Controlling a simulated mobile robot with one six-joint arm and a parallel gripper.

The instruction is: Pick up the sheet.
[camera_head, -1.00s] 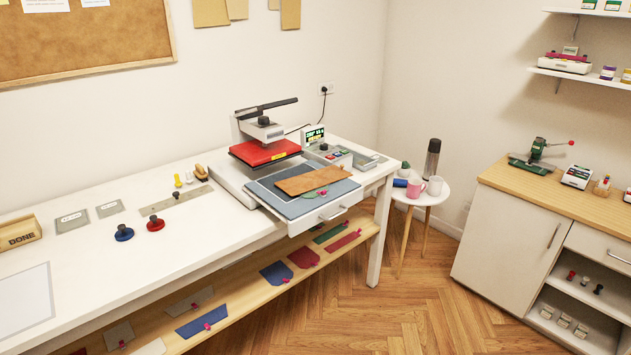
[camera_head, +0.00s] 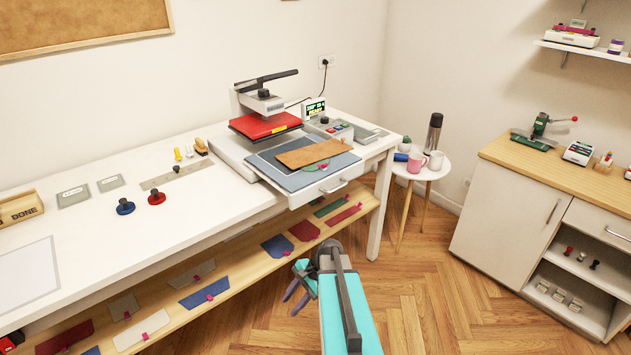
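A brown rectangular sheet (camera_head: 312,151) lies on the blue-grey lower plate (camera_head: 283,179) of the heat press. A green round-ended piece with a pink tab (camera_head: 322,165) shows partly from under its front edge. The red upper plate (camera_head: 265,125) is raised behind the sheet. My gripper (camera_head: 291,307) is in front of the bench, below and well apart from the sheet. Its two dark purple fingers point left and look slightly apart, with nothing between them.
The white bench (camera_head: 120,240) has a lower wooden shelf (camera_head: 228,277) holding several coloured pieces with pink tabs. A round stool (camera_head: 421,171) with mugs and a flask stands right of the bench. Wooden floor (camera_head: 440,290) is clear between bench and cabinet (camera_head: 505,205).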

